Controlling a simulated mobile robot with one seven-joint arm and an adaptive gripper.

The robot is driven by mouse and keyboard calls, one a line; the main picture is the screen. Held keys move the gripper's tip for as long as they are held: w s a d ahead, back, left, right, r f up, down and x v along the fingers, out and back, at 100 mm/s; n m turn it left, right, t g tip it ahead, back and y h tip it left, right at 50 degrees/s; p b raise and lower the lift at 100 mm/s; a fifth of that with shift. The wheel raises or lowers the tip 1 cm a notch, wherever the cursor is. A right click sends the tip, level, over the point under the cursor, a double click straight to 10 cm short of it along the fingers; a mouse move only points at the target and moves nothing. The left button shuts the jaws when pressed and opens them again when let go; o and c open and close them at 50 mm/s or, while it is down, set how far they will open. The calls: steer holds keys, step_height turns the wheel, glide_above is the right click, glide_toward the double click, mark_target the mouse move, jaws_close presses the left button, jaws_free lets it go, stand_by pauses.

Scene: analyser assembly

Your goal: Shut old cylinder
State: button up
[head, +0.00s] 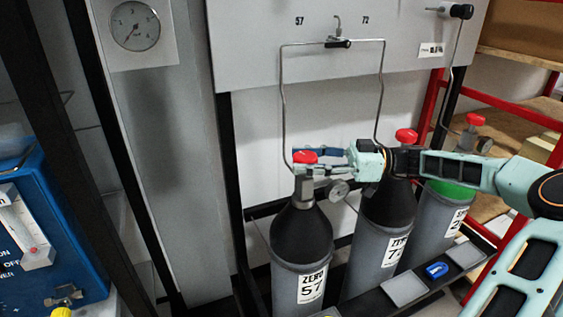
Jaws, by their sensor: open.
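A grey gas cylinder (301,250) with a black shoulder and a "ZERO 57" label stands upright in the rack, nearest on the left. A red valve knob (305,157) tops it, with a small gauge (339,190) on its right side. My gripper (305,162) reaches in from the right at the height of this knob. Its fingers are open, on the far and near sides of the knob; I cannot tell whether they touch it. A second cylinder (378,245), labelled with a 7 and a partly hidden digit, stands to the right with its own red knob (406,136).
A third cylinder (437,215) with a green shoulder stands at the right, partly behind my arm. A grey panel (250,60) marked 57 and 72 carries thin pipes (283,110) and a small changeover lever (338,43). A blue clip (436,270) lies on the front rail. A blue analyser (50,240) stands at left.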

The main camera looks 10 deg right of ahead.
steer(key=x, duration=0.5)
steer(key=shift+a, duration=0.15)
steer(key=c, duration=1.2)
